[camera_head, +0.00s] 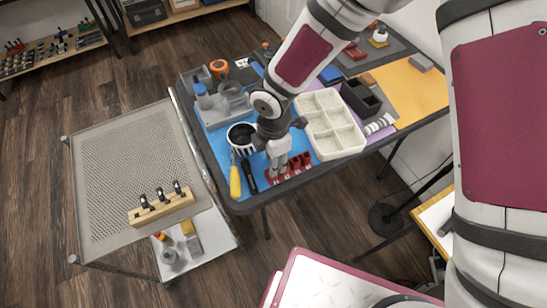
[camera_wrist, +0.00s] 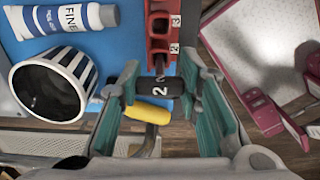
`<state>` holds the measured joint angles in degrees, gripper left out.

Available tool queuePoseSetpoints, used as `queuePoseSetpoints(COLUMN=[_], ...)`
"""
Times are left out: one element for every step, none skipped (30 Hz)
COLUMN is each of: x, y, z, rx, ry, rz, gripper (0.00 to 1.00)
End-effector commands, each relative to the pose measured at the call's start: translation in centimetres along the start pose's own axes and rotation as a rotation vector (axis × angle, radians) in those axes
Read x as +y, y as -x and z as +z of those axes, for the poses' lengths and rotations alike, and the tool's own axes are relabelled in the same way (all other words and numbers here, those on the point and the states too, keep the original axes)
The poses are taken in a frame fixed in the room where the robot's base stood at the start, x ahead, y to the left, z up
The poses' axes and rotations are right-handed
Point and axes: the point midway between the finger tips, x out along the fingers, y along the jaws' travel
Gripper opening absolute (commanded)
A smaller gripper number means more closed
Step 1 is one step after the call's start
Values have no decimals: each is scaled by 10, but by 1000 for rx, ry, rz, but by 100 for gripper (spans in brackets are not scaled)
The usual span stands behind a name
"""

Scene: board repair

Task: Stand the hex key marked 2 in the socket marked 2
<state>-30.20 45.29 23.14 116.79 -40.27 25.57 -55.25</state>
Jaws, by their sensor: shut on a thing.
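My gripper (camera_wrist: 163,88) is shut on the hex key marked 2 (camera_wrist: 158,90). The key has a black part with a white 2, a yellow band and a bent metal end, and it lies across between the green finger pads. The red socket rack (camera_wrist: 160,42) is just beyond the fingertips, with labels 3 and 2 on its side. The socket by label 2 is at the near end, partly hidden by the key. In the head view my gripper (camera_head: 280,160) is above the red rack (camera_head: 290,172) at the table's front edge; the key cannot be made out there.
A striped cup (camera_head: 241,137) stands left of my gripper, with a yellow-handled tool (camera_head: 235,182) in front of it. A white compartment tray (camera_head: 350,146) is close on the right. A perforated cart top (camera_head: 120,150) carries a wooden block (camera_head: 160,207) with black-topped pieces.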

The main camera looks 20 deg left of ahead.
Motion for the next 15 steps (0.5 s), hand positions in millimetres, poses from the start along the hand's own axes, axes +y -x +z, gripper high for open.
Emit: queuePoseSetpoints(x=[0,0,0,0,0,0,0,0,0,0,0,0,0,0,0], y=[0,0,0,0,0,0,0,0,0,0,-1,-2,-2,-3,-4], z=[0,0,0,0,0,0,0,0,0,0,0,0,0,0,0], rx=[0,0,0,0,0,0,0,0,0,0,0,0,0,0,0], ry=[0,0,0,0,0,0,0,0,1,1,1,1,1,1,1], rz=[0,0,0,0,0,0,0,0,0,0,0,0,0,0,0], gripper=[4,4,4,4,4,4,4,4,4,4,4,4,4,4,4])
